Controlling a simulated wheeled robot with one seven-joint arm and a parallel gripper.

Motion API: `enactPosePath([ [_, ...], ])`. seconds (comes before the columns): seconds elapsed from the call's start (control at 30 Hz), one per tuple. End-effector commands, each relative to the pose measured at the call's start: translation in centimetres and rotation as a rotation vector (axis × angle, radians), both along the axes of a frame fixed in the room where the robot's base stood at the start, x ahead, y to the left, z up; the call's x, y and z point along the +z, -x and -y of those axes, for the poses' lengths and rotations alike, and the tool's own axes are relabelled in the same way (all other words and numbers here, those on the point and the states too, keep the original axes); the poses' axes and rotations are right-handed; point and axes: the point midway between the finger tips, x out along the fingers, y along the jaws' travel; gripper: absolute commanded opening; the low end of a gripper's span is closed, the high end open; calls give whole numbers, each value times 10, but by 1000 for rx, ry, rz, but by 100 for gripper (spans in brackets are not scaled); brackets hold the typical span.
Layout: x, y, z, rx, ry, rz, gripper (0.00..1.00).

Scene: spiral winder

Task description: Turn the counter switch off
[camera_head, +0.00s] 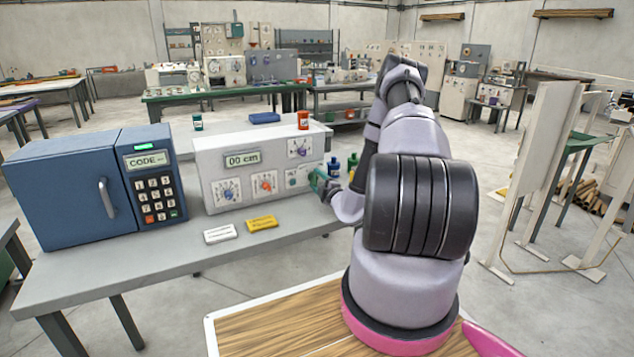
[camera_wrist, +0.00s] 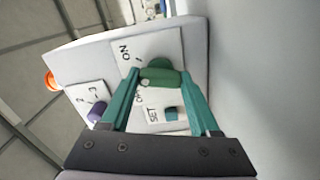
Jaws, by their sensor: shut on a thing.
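The white winder (camera_head: 212,163) stands on the grey table, with a display reading "00 cm" (camera_head: 243,159). My gripper (camera_head: 324,184) is at the right part of its front face and hides the switch there. In the wrist view, the green counter switch knob (camera_wrist: 160,75) sits on a white plate (camera_wrist: 162,45) with an ON label and a partly covered label starting with O. The teal fingers of my gripper (camera_wrist: 158,84) are shut on this knob, one on each side. I cannot tell which label the knob points to.
A plate marked SET with a teal button (camera_wrist: 172,113) is close to the fingers, and a purple knob (camera_wrist: 96,112) is to the left. A blue box with a keypad (camera_head: 155,187) stands left of the winder. White (camera_head: 221,233) and yellow (camera_head: 262,223) cards lie in front.

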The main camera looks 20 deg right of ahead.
Motion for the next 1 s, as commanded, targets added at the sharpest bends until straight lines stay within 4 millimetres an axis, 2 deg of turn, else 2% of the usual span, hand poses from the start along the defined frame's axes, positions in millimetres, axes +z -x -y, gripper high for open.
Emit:
enactPosePath([
  [0.6, -1, 1, 0, 0, 582, 16, 7],
  [1.0, -1, 1, 0, -1, 875, 26, 7],
])
